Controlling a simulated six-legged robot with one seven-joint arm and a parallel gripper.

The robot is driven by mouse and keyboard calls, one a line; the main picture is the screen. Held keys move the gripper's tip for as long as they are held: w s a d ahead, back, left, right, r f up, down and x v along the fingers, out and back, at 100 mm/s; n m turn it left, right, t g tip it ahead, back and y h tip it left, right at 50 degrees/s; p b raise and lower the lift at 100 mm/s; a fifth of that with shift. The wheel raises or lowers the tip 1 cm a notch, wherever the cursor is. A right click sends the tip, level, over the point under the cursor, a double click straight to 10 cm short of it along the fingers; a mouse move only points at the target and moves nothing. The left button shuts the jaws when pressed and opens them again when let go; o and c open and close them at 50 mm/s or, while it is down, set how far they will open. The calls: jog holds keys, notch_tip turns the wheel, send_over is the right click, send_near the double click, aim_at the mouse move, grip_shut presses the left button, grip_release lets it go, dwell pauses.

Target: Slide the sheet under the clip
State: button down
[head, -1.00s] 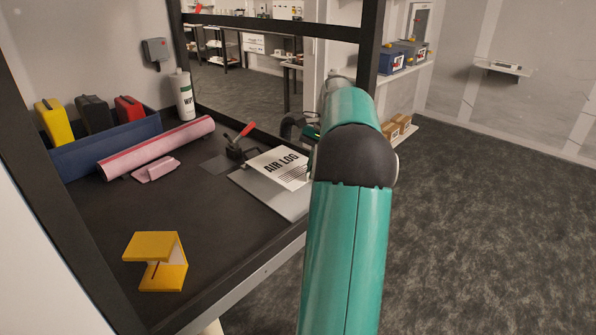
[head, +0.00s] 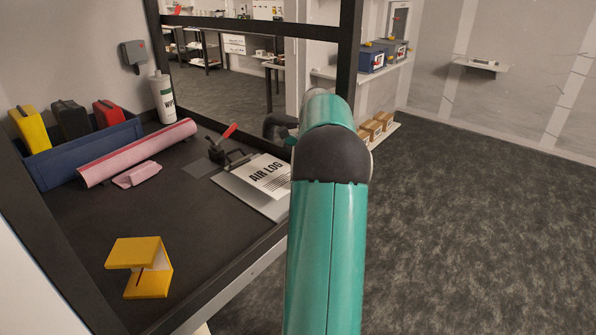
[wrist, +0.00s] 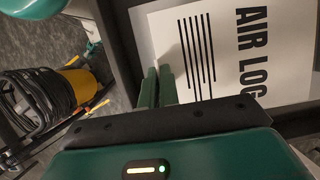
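The white sheet (head: 270,180), printed AIR LOG, lies on a grey board (head: 240,197) at the bench's right edge. The clip (head: 215,153), dark with a raised red lever (head: 229,131), stands just beyond the board's left end. The sheet's far left edge is close to the clip; I cannot tell whether any of it is under it. My gripper shows in the wrist view (wrist: 157,70), its two green fingers close together at the edge of the sheet (wrist: 225,50). Whether paper is between them is not clear. In the head view my arm hides the gripper.
A yellow stand (head: 140,267) is at the bench's near side. A pink roll (head: 137,152), a pink cloth (head: 137,175), a blue bin (head: 85,153) and a white wipes bottle (head: 163,98) are at the back left. The dark frame post (head: 347,50) rises behind my arm.

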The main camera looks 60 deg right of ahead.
aim_at(286, 179)
jog(key=shift+w+f, duration=0.15)
jog(key=shift+f, duration=0.6)
jog(key=shift+w+f, duration=0.1)
jog(key=shift+f, duration=0.65)
jog(key=shift+w+d+f, duration=0.15)
jog(key=shift+w+d, duration=0.05)
jog(key=shift+w, duration=0.8)
jog(key=shift+w+d+f, duration=0.15)
jog(key=shift+w, duration=0.85)
jog(key=shift+f, duration=0.3)
jog(key=c, duration=1.6)
grip_release()
jog(key=v, duration=1.1)
jog(key=shift+r, duration=0.2)
jog(key=shift+d+r, duration=0.15)
jog(key=shift+r, duration=0.15)
